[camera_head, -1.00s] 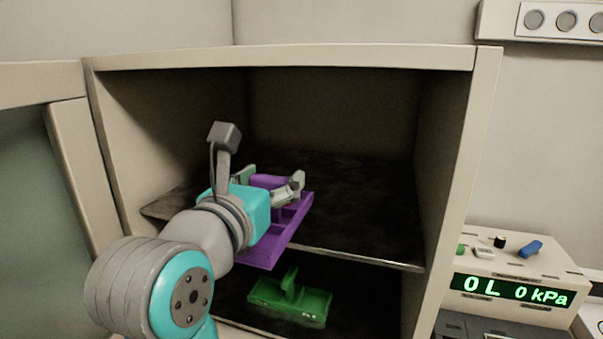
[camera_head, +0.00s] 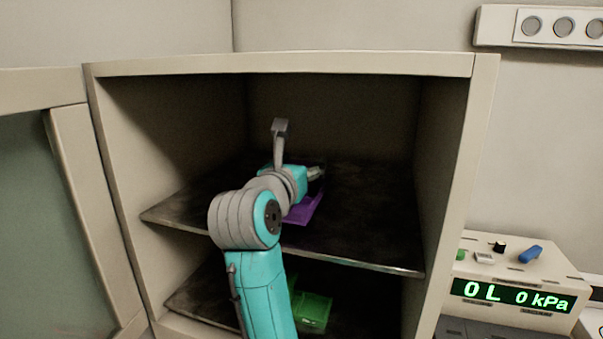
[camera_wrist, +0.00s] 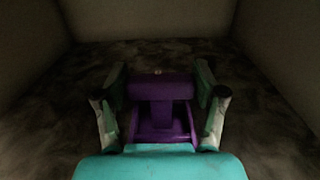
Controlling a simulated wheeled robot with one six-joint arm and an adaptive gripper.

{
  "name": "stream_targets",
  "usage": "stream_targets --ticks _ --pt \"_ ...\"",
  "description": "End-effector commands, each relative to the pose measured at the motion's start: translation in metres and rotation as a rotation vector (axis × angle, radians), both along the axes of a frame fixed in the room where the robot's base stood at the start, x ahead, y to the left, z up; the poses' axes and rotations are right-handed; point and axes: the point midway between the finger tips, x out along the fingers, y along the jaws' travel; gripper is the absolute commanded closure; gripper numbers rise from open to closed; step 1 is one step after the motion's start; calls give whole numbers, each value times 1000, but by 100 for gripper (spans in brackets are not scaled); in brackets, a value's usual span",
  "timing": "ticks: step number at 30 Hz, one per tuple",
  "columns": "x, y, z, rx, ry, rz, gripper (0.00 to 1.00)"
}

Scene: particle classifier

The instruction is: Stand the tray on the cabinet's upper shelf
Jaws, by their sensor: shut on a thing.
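The purple tray (camera_head: 303,211) is inside the cabinet, over the upper shelf (camera_head: 365,238). My arm hides much of it in the head view. My gripper (camera_head: 318,174) is shut on the tray. In the wrist view the fingers of my gripper (camera_wrist: 160,98) stand on both sides of the raised handle of the purple tray (camera_wrist: 161,90). The tray looks level and close to the shelf surface; I cannot tell whether it touches.
A green tray (camera_head: 313,311) sits on the lower shelf, partly behind my arm. The cabinet's side walls (camera_head: 447,190) and top (camera_head: 280,64) frame the opening. The open door (camera_head: 85,190) is at left. A device with a display (camera_head: 512,294) stands at right. The upper shelf's right part is clear.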

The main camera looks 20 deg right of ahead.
Motion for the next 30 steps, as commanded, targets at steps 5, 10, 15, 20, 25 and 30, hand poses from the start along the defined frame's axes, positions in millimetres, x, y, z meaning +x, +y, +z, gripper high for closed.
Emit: stream_targets --ticks 5,10,15,20,25,30 --pt "0 0 -19 -1 -1 0 100" --pt "0 0 -19 0 -2 0 100" --pt "0 0 -22 -1 -1 0 100" --pt "0 0 -22 -1 1 0 5" --pt "0 0 -22 -1 1 0 5" --pt "0 0 -21 -1 -1 0 5"
